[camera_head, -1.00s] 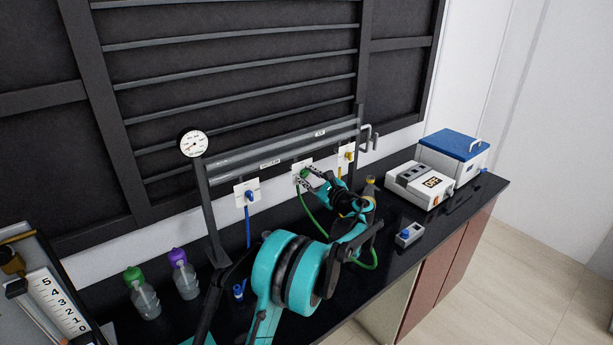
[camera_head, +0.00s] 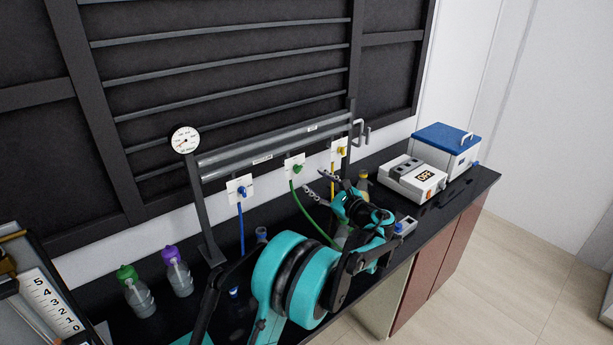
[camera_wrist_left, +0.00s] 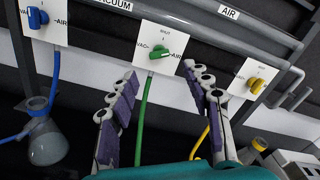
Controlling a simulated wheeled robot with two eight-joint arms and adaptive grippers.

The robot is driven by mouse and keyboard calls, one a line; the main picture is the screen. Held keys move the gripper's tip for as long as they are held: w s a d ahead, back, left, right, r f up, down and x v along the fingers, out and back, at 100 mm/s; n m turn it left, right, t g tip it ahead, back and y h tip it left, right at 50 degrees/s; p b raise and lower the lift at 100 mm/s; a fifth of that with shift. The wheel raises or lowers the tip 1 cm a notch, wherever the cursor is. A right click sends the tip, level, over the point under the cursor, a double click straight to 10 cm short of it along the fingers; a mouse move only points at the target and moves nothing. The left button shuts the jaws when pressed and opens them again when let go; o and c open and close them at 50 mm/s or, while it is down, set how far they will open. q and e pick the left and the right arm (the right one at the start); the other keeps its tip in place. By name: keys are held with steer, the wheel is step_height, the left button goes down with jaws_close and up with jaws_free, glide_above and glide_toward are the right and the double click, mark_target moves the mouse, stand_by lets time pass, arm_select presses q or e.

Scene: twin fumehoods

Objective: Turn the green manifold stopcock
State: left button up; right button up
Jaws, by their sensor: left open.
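The green stopcock (camera_head: 297,169) is on a white plate below the manifold's grey pipes. In the wrist view the green stopcock (camera_wrist_left: 158,52) lies between printed VAC and AIR marks, with SHUT above; its exact pointing is hard to tell. A green hose (camera_head: 312,216) hangs from it. My left gripper (camera_head: 321,184) stands in front of the stopcock, below and right of it, apart from it. In the wrist view the left gripper (camera_wrist_left: 164,82) has its purple-padded fingers spread, with nothing between them. My right gripper is out of view.
A blue stopcock (camera_head: 242,191) is to the left and a yellow one (camera_head: 340,152) to the right. A pressure gauge (camera_head: 185,140) tops the left post. Bottles (camera_head: 179,274) stand at front left. A hotplate-like box (camera_head: 413,179) and blue-lidded box (camera_head: 446,150) stand right.

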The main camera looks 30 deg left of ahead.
mark_target(300, 170)
arm_select(q)
steer(key=v, duration=0.3)
steer(key=c, duration=0.4)
steer(key=shift+a, duration=0.1)
steer(key=shift+c, duration=0.2)
steer(key=w+a+n+p, duration=0.1)
steer(key=a+n+p, duration=0.1)
steer(key=n, duration=0.4)
steer(key=w+a+n+p, duration=0.1)
steer(key=a+n+p, duration=0.2)
steer(key=a+n, duration=0.1)
steer(key=w+a+n+p, duration=0.1)
steer(key=a+n+p, duration=0.1)
steer(key=n, duration=0.5)
steer(key=shift+w+a+r+n+p, duration=0.15)
steer(key=shift+w+a+n+p, duration=0.2)
steer(key=shift+a, duration=0.5)
